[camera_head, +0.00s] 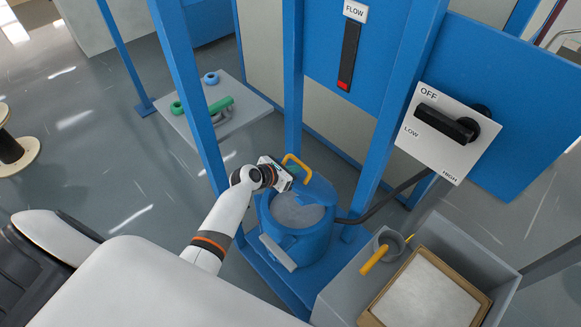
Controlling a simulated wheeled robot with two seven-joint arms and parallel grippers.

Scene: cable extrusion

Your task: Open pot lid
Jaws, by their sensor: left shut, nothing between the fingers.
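The blue pot (290,243) stands upright on a blue base inside the frame. Its top is uncovered and grey material (298,211) shows inside. The blue lid (319,190) is tilted up at the pot's far side, with a yellow handle (297,159) at its top. My left gripper (288,178) is shut and empty, just left of the lid and close to the handle. I cannot tell whether it touches the lid. My right gripper is out of view.
Blue posts (292,80) rise around the pot. A dial panel (446,132) and a flow gauge (349,55) are above right. A grey bin (460,243) with a box stands right, beside a cup (388,241) and a yellow-handled tool (374,260). A small table (254,108) is behind left.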

